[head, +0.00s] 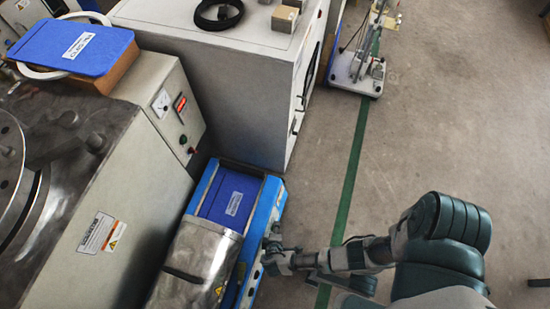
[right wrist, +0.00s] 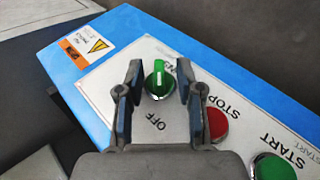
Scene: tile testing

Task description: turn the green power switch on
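The green power switch (right wrist: 159,80) is a round knob with a raised grip bar on a white panel in the right wrist view. The bar stands nearly upright in the picture. The word OFF is printed below it; lettering at its upper right is partly hidden. My right gripper (right wrist: 160,72) is open, with one finger on each side of the knob and gaps between. In the head view my right gripper (head: 272,260) is at the right side of the blue machine (head: 266,208); the switch is hidden there. My left gripper is not in view.
A red STOP button (right wrist: 216,123) sits beside the right finger, and a green START button (right wrist: 273,167) lies farther right. A warning label (right wrist: 88,45) is at upper left. Grey machines (head: 150,130) stand left; open floor (head: 440,120) lies right.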

